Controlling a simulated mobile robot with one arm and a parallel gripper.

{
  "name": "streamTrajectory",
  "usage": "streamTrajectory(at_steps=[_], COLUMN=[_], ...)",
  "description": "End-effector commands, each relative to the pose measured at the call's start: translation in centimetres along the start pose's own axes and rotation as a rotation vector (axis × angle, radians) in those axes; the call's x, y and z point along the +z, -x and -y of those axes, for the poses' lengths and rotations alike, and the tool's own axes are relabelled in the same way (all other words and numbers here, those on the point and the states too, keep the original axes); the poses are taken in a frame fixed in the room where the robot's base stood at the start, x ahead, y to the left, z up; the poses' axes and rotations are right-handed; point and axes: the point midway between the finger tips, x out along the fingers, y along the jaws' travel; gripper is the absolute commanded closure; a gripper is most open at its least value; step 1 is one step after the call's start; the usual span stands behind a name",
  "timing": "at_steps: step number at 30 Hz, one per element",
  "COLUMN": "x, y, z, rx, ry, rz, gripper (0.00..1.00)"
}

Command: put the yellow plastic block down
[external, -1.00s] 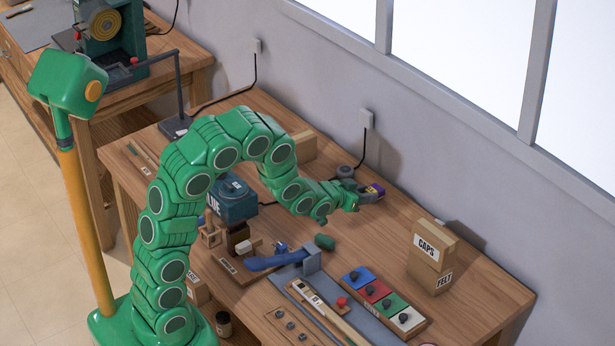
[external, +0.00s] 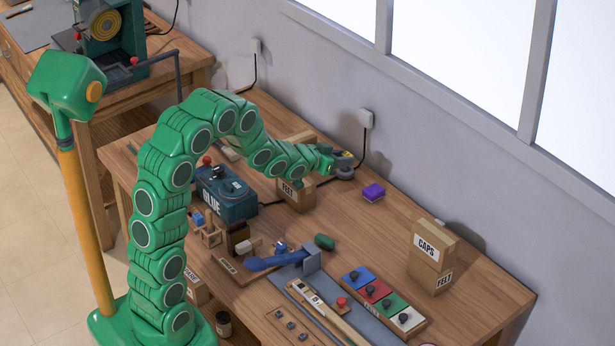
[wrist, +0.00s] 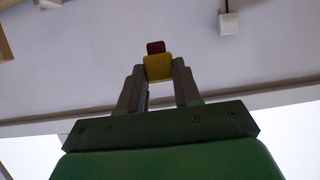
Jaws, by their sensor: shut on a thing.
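My gripper (wrist: 159,82) is shut on a yellow block (wrist: 158,66), which sits between the two fingertips in the wrist view. A small dark red piece (wrist: 155,47) shows just beyond the block; I cannot tell if it is joined to it. In the external view my gripper (external: 343,161) is over the back part of the workbench (external: 395,215), near the wall. The block is too small and covered there to make out clearly.
A purple block (external: 373,192) lies on the bench right of my gripper. The CAPS box (external: 431,247) stands at right. Bare wood lies between the purple block and the CAPS box.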

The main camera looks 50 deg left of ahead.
Motion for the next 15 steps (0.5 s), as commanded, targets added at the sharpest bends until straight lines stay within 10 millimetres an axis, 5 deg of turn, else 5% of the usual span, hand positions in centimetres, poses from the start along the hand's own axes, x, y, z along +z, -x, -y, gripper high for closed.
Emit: streamTrajectory(at_steps=[15], x=[0.2], y=[3.2], z=[10.3], rx=[-0.009], ry=[0.004], rz=[-0.001], gripper=[0.96])
